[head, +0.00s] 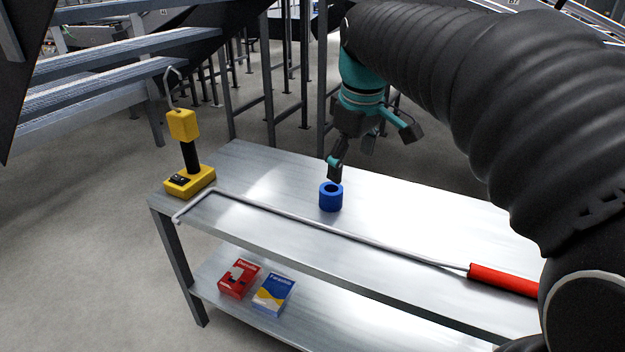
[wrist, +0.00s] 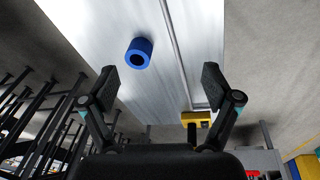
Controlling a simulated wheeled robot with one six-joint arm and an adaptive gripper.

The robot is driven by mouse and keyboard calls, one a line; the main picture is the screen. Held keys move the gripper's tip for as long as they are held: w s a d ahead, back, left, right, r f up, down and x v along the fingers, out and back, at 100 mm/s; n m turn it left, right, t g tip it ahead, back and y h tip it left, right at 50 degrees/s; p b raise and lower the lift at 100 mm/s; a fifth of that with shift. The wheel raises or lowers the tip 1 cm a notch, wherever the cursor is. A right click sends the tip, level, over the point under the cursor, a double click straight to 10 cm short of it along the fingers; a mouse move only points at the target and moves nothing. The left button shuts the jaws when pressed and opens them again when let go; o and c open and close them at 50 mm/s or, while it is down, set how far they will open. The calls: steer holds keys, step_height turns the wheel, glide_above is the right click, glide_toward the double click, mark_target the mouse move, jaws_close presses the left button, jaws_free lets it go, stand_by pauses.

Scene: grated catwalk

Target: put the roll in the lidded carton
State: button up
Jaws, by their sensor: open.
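A blue roll (head: 331,197) with a hole through it stands upright on the metal table (head: 270,185), near its middle. My gripper (head: 352,160) is above the table, just behind and above the roll. In the wrist view my gripper (wrist: 160,84) has its fingers wide apart with nothing between them. The roll (wrist: 139,53) shows there beyond the fingertips, between the two fingers' lines. No gripper part visibly touches it. I cannot make out a lidded carton in either view.
A long bar with a red grip (head: 503,280) lies along the table's near side. A yellow-and-black device (head: 190,178) stands at the left end. A red box (head: 239,278) and a blue-white-yellow box (head: 273,294) lie on the lower shelf. Dark posts stand behind.

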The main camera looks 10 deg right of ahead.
mark_target(332, 189)
steer(key=w+f+n+g+b, duration=0.2)
steer(key=w+n, duration=0.3)
steer(key=w, duration=0.7)
step_height(332, 189, down, 14)
steer(key=b, duration=0.3)
steer(key=shift+w+r, duration=0.15)
steer(key=shift+r, duration=0.1)
steer(key=c, duration=1.4)
steer(key=shift+r, duration=0.15)
